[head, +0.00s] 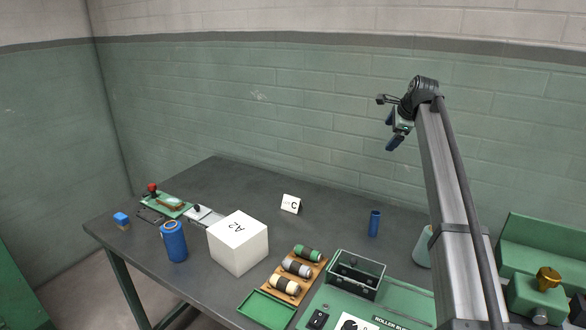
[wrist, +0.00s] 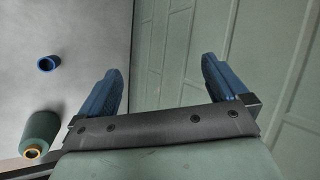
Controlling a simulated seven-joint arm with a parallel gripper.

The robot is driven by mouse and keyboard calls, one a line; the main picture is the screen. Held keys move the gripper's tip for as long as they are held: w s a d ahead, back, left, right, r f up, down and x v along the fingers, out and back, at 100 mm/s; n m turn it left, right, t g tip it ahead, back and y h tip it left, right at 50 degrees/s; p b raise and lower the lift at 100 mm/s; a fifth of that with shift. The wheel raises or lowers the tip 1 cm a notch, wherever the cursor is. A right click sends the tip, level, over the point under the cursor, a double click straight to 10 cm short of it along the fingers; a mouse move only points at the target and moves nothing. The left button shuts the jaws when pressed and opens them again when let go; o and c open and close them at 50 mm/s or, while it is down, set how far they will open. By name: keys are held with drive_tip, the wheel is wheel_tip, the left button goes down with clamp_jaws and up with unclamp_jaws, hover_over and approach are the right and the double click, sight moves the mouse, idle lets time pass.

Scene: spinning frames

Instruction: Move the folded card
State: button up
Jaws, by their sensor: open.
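The folded card (head: 291,204) is small and white with a black letter C. It stands like a tent toward the back middle of the dark table (head: 318,230) in the head view. My gripper (head: 391,133) is raised high above the right part of the table, to the right of the card and well apart from it. In the wrist view my gripper (wrist: 160,88) has its two blue fingers spread, with nothing between them. The card does not show in the wrist view.
A white A2 box (head: 238,242) and a blue can (head: 174,241) stand left of the card. A blue tube (head: 374,223) stands to its right. A rack of spools (head: 296,268) and a green machine (head: 375,306) lie in front. Clear table surrounds the card.

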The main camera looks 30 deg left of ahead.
drive_tip(key=s+a+f+n+g+h, duration=0.1)
drive_tip(key=s+a+f+n, duration=0.15)
drive_tip(key=a, duration=0.35)
drive_tip(key=s+a+f+n+g+h, duration=0.1)
drive_tip(key=a+f+n, duration=0.15)
drive_tip(key=a, duration=0.35)
drive_tip(key=s+a+f+n+g, duration=0.1)
drive_tip(key=s+a+f+n, duration=0.1)
drive_tip(key=a+f, duration=0.25)
drive_tip(key=n+g+h, duration=0.2)
drive_tip(key=n+h, duration=0.1)
drive_tip(key=n, duration=0.3)
hover_over(294, 200)
drive_tip(key=w+a, duration=0.1)
wheel_tip(294, 200, down, 5)
drive_tip(key=shift+a+f, duration=0.1)
wheel_tip(294, 200, down, 14)
drive_tip(key=shift+r, duration=0.15)
drive_tip(key=c, duration=1)
drive_tip(key=shift+o, duration=0.2)
drive_tip(key=shift+d, duration=0.2)
